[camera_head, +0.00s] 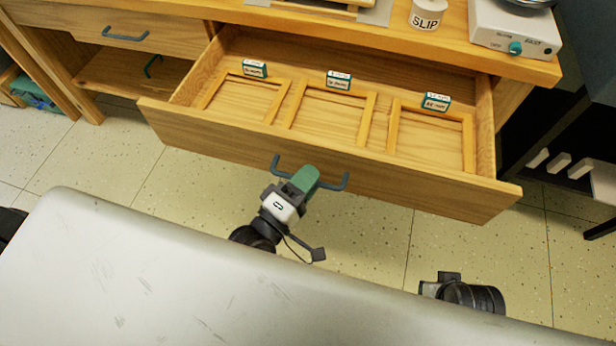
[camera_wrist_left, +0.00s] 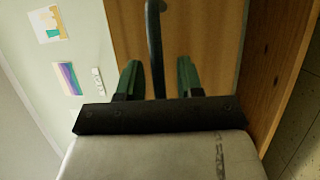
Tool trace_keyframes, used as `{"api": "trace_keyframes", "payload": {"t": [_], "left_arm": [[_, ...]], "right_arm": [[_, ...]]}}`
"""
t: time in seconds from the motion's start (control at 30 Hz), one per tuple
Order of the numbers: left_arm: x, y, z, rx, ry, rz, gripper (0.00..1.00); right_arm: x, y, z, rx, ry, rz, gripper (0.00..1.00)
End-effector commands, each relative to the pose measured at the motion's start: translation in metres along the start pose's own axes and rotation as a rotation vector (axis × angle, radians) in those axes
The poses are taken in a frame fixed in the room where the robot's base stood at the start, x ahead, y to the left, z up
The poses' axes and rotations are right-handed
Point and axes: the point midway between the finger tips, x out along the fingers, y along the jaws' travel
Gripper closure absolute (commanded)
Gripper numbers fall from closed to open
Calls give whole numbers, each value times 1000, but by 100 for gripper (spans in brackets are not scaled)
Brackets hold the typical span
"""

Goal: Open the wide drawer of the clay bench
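The wide drawer (camera_head: 200,128) of the wooden clay bench (camera_head: 400,40) stands pulled out, its interior showing from above. Its dark blue-grey bar handle (camera_head: 331,186) is on the front panel. My left gripper (camera_head: 306,177), with green fingers, is at the handle's middle. In the left wrist view, the handle (camera_wrist_left: 154,50) runs between the two fingers (camera_wrist_left: 158,80), with a visible gap on both sides. The left gripper is open around the handle. My right gripper (camera_head: 440,284) shows only in part at the lower right; its fingers cannot be made out.
Wooden frames with small labels (camera_head: 339,80) lie in the drawer. A SLIP pot (camera_head: 426,14) and a white device with a teal knob (camera_head: 514,30) stand on the bench top. A smaller drawer (camera_head: 170,42) is at the left. Dark furniture (camera_head: 570,120) stands right.

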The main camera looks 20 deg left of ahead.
Motion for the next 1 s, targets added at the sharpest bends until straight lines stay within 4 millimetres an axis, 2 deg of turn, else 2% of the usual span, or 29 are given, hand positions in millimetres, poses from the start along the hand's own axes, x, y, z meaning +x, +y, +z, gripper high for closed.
{"api": "trace_keyframes", "payload": {"t": [0.17, 0.27, 0.5, 0.7, 0.83, 1.0], "left_arm": [[-3, 0, 0, 0, 0, 0, 63], [-14, -1, 0, 1, -2, -4, 63], [-62, -1, 0, 0, -3, -5, 63], [-95, -1, 0, 1, -2, -4, 63], [-106, 0, 0, 1, -2, -2, 63], [-109, 0, 0, 0, 0, 1, 63]], "right_arm": [[0, 0, 0, 0, 0, 0, 57], [0, 0, 0, 0, 0, 0, 57], [1, 0, 0, 0, -1, -1, 57], [3, 0, 1, 0, -3, -1, 57], [4, 0, 2, 0, -5, -1, 57], [6, 0, 2, -1, -7, -1, 57]]}}
